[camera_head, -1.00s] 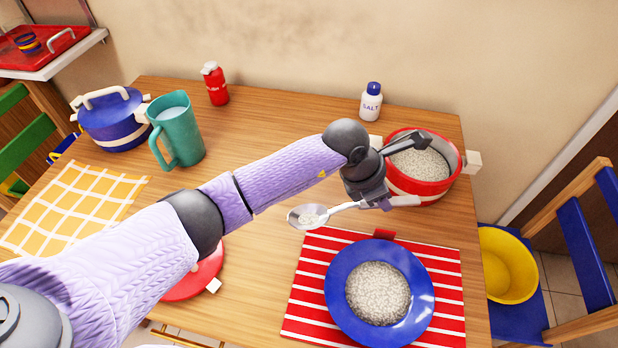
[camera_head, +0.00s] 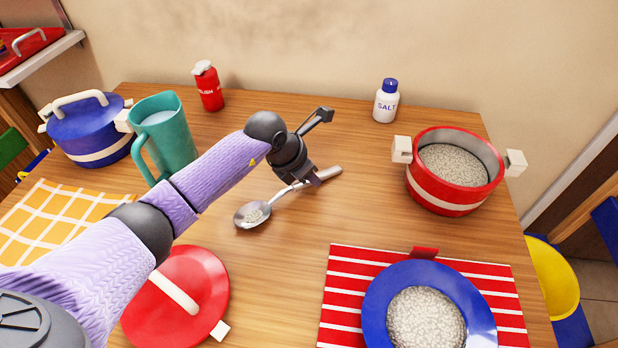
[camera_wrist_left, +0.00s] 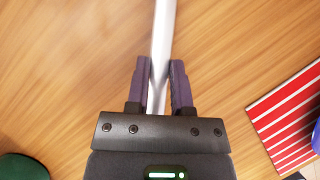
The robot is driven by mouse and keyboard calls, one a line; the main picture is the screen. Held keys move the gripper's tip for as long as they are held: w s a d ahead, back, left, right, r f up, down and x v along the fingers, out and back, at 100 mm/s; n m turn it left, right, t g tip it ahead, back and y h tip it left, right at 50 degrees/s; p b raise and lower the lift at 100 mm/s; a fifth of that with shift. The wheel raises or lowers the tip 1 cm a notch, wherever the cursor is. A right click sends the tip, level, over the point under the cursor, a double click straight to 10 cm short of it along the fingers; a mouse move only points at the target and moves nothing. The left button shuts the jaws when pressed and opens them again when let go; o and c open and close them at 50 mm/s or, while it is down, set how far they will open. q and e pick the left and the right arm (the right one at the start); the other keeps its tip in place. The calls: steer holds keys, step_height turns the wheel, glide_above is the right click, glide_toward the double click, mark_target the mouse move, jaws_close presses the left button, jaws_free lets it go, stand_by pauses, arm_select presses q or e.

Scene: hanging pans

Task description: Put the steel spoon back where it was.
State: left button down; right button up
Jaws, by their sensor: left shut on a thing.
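The steel spoon (camera_head: 280,197) has a round bowl with some pale grains in it and a long handle. My left gripper (camera_head: 314,178) is shut on its handle, near the handle's end, over the middle of the table. In the left wrist view the handle (camera_wrist_left: 163,40) runs between the two fingers (camera_wrist_left: 159,85). The spoon is on or just above the wood; I cannot tell which. My right gripper is in neither view.
A red pot (camera_head: 447,195) of grains stands at right, with a blue plate (camera_head: 375,306) of grains on a striped mat (camera_head: 345,262) in front. A red lid (camera_head: 207,275) lies front left.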

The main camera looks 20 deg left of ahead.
mark_target(285, 191)
arm_select(q)
steer(key=shift+r, duration=0.1)
steer(key=c, duration=0.7)
jaws_free()
steer(key=shift+o, duration=1)
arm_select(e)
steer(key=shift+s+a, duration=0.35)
arm_select(q)
steer(key=p+v, duration=0.5)
steer(key=v, duration=0.7)
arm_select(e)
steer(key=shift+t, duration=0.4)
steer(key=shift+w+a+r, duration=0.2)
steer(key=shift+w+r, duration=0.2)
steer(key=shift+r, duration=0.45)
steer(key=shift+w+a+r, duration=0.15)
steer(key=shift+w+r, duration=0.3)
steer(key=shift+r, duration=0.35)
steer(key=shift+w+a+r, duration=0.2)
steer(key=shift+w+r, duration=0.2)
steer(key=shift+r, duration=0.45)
